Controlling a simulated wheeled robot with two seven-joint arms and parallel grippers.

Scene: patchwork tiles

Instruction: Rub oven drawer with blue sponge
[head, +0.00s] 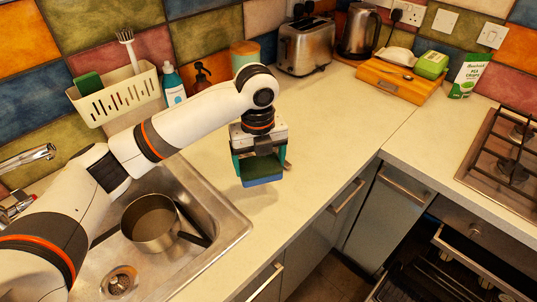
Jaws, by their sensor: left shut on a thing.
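My left gripper (262,164) is in the head view, over the worktop just right of the sink. It is shut on a blue sponge (262,182), whose blue lower edge shows below the fingers. The rest of the sponge is partly hidden by the gripper. The oven (462,222) is at the lower right under the hob, well away from the gripper. Its front has a long handle (472,262) and a dark area with racks below; I cannot tell which part is the drawer. My right gripper is not in view.
The sink (222,222) holds a saucepan (150,222). A toaster (305,46), kettle (359,30) and wooden box (400,80) stand at the back. The worktop (345,125) between gripper and hob (505,150) is clear. Cabinet handles (347,197) protrude along the front.

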